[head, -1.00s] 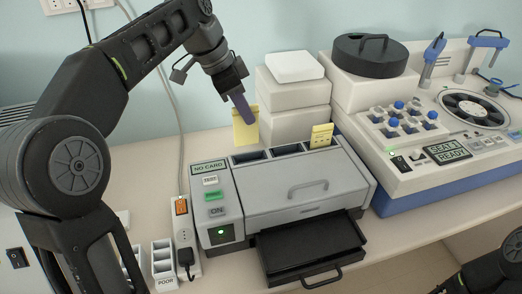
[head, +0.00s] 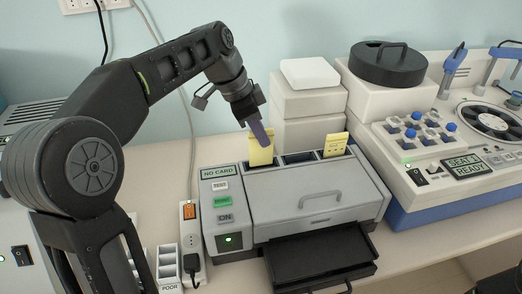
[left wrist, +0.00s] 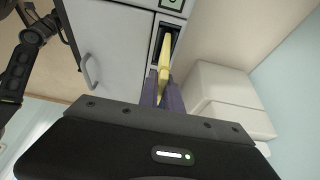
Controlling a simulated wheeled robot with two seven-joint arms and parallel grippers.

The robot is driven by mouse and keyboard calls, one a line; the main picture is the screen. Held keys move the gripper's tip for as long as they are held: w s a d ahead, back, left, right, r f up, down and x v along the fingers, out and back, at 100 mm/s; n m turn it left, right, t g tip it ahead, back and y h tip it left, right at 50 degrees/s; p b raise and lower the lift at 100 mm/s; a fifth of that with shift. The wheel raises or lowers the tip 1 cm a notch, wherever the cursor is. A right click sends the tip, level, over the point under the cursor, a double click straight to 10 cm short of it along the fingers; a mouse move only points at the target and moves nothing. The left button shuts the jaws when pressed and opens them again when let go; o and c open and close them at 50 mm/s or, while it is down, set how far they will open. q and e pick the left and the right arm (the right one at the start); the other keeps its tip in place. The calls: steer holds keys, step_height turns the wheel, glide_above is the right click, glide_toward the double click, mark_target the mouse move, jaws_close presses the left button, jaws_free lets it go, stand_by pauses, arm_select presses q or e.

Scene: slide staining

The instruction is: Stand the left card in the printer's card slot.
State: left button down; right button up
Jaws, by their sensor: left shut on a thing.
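The left card (head: 261,152) is yellow and upright between the purple fingers of my left gripper (head: 260,136), which is shut on it. Its lower edge is at the left opening along the back of the grey printer (head: 290,205). In the left wrist view the card (left wrist: 164,68) is between the fingers (left wrist: 163,95), and its far end is at a dark slot (left wrist: 166,32). I cannot tell how deep it is in. The printer's display (head: 219,171) reads NO CARD. My right gripper is not in view.
Another yellow card (head: 336,144) stands in the printer's right back opening. White boxes (head: 310,102) stand behind the printer. A staining machine (head: 440,150) stands to the right. The printer's black tray (head: 320,262) is pulled out in front.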

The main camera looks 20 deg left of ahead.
mark_target(270, 163)
arm_select(q)
steer(key=shift+f, duration=0.2)
step_height(270, 163, down, 3)
steer(key=shift+f, duration=0.25)
steer(key=shift+f, duration=0.25)
steer(key=c, duration=1.5)
jaws_free()
steer(key=shift+c, duration=0.2)
steer(key=shift+r, duration=0.1)
